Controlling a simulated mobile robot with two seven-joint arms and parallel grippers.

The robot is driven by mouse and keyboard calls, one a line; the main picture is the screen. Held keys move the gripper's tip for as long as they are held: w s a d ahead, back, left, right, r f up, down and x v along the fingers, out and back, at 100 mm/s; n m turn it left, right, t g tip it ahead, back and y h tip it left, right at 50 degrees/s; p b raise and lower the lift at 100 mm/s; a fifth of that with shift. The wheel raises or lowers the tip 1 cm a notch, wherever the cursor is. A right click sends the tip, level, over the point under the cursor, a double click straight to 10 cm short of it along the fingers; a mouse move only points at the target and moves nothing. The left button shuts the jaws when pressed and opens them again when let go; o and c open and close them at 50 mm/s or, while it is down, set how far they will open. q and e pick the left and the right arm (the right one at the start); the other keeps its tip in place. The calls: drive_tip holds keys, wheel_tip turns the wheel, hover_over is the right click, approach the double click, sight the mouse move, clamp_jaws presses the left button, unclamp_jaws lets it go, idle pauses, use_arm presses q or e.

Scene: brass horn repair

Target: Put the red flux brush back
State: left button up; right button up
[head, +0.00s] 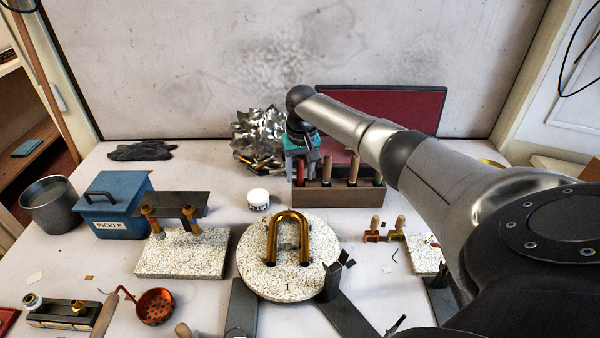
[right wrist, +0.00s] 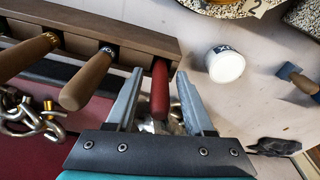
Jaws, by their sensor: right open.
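The red flux brush (head: 300,171) stands handle up at the left end of the brown wooden rack (head: 350,196). In the right wrist view its red handle (right wrist: 160,92) meets the end slot of the rack (right wrist: 110,27); its lower end is hidden. My right gripper (head: 299,150) is above the rack's left end. In the right wrist view my right gripper (right wrist: 160,73) is open, with one finger on each side of the red handle and a visible gap on both sides. My left gripper is not in view.
Several wooden-handled tools (right wrist: 88,82) stand in the other slots beside the brush. A white flux jar (head: 258,199) stands left of the rack. A heap of crumpled metal (head: 257,135) lies behind. A round soldering block (head: 255,280) with a brass bend stands in front.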

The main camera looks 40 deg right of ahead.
wheel_tip(320, 180, up, 12)
drive_tip(key=s+p, duration=0.1)
drive_tip(key=p, duration=0.1)
drive_tip(key=shift+s+a, duration=0.15)
drive_tip(key=shift+a, duration=0.2)
